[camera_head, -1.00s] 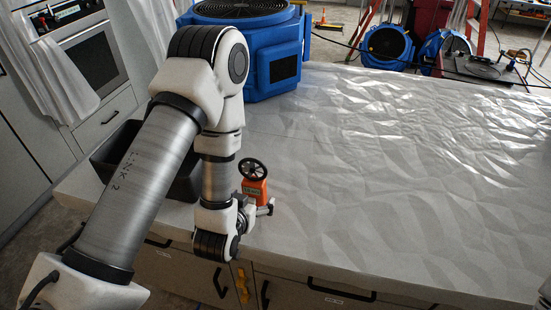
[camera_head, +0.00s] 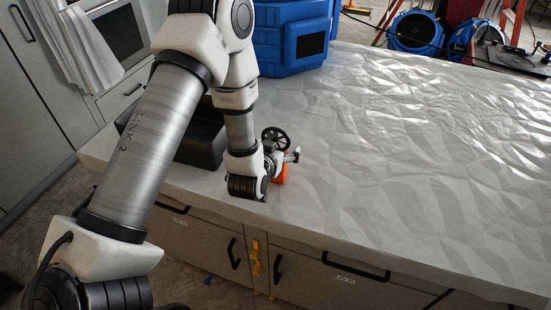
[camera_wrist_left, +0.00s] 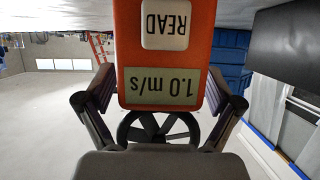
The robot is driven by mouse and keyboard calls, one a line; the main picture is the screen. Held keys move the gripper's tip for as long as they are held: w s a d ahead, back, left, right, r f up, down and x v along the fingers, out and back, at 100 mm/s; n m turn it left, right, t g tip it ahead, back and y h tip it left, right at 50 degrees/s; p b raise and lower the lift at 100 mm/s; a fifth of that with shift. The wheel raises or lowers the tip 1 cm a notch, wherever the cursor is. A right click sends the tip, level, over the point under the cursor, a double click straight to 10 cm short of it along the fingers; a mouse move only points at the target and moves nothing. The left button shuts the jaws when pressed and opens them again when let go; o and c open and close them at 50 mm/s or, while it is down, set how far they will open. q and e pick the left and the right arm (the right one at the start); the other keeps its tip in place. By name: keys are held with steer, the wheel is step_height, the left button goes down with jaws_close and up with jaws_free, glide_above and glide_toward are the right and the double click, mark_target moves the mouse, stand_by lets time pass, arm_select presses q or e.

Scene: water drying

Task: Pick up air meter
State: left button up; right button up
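The orange air meter (camera_head: 281,172) with a black fan wheel on top is at the table's front edge in the head view, mostly behind my left gripper (camera_head: 284,158). In the left wrist view the air meter (camera_wrist_left: 166,75) appears upside down between the two fingers of my left gripper (camera_wrist_left: 160,90). It shows a white READ button and a display of 1.0 m/s. The fingers are close to its sides; whether they press on it cannot be told. My right gripper is not in view.
A black bin (camera_head: 203,142) stands on the table behind my left arm. A blue blower (camera_head: 290,38) stands at the table's back left. The wide white table (camera_head: 410,160) is clear to the right. More blue blowers (camera_head: 415,32) are beyond it.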

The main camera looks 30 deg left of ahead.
arm_select(q)
steer(key=shift+w, duration=0.1)
steer(key=c, duration=1.1)
steer(key=shift+c, duration=0.6)
steer(key=shift+r, duration=0.1)
